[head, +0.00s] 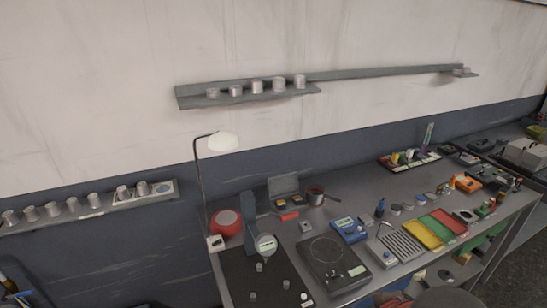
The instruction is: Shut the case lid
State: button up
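A small grey case (284,186) stands open at the back of the workbench, left of its middle. Its lid is raised and leans back near the wall. Dark and orange-yellow items show in its lower part, too small to make out. A small red object (289,216) lies at its front edge; I cannot tell whether it touches the case. My gripper does not show in the head view.
A lamp (222,142), a red round object (226,222) and a dial gauge stand (265,244) are left. A blue device (348,230) and a scale (333,262) lie in front.

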aim_at(286, 183)
jog(key=i+l, duration=0.45)
jog(key=l, duration=0.3)
jog(key=i+l+u, duration=0.1)
jog(key=i+l, duration=0.35)
jog(key=l, duration=0.25)
jog(key=i+l, duration=0.25)
jog(key=l, duration=0.15)
jog(key=i+l+u, duration=0.1)
jog(key=l, duration=0.3)
jog(key=i, duration=0.1)
